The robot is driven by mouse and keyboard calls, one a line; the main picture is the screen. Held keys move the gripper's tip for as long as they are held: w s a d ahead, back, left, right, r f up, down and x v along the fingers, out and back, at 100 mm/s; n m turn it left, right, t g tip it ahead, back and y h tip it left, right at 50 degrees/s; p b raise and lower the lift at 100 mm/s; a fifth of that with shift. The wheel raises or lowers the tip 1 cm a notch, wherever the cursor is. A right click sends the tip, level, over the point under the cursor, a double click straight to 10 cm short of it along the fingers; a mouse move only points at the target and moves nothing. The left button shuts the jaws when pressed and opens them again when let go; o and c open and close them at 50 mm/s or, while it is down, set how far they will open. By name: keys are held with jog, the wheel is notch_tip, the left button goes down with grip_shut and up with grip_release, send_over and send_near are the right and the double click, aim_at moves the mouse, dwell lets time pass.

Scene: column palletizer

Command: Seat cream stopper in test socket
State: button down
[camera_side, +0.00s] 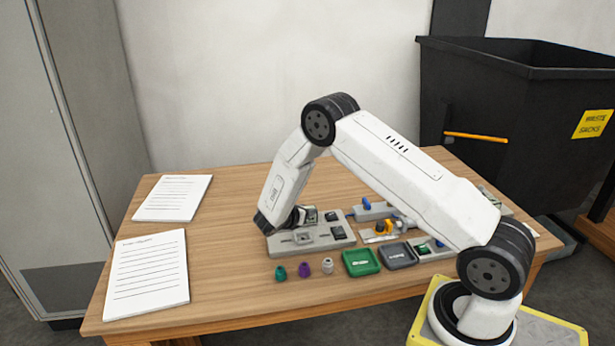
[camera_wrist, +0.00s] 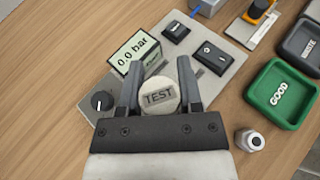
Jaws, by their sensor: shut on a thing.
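My gripper (camera_wrist: 160,78) is shut on the cream stopper (camera_wrist: 158,97), a pale round piece between its fingers with TEST lettering showing there in the wrist view. In the side view my gripper (camera_side: 287,219) is low at the left part of the grey test fixture (camera_side: 285,246). The stopper is hard to make out there. A raised square block (camera_side: 304,237) shows on the fixture. The test socket's opening is not clearly visible, and I cannot tell whether the stopper touches it.
The fixture carries a pressure display (camera_wrist: 135,54) reading 0.0 bar, a black knob (camera_wrist: 102,101) and dark switches. Teal (camera_side: 281,273), purple (camera_side: 304,270) and grey-white (camera_side: 327,266) stoppers stand in front. A green GOOD tray (camera_side: 361,262) and a grey tray (camera_side: 398,256) sit to the right.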

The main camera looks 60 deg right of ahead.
aim_at(306, 236)
jog(key=shift+d, duration=0.25)
jog(key=shift+f, duration=0.2)
jog(key=shift+f, duration=2.55)
jog(key=shift+f, duration=0.75)
dwell(0.4)
grip_release()
jog(key=shift+r, duration=0.2)
dwell(0.6)
jog(key=shift+r, duration=3.3)
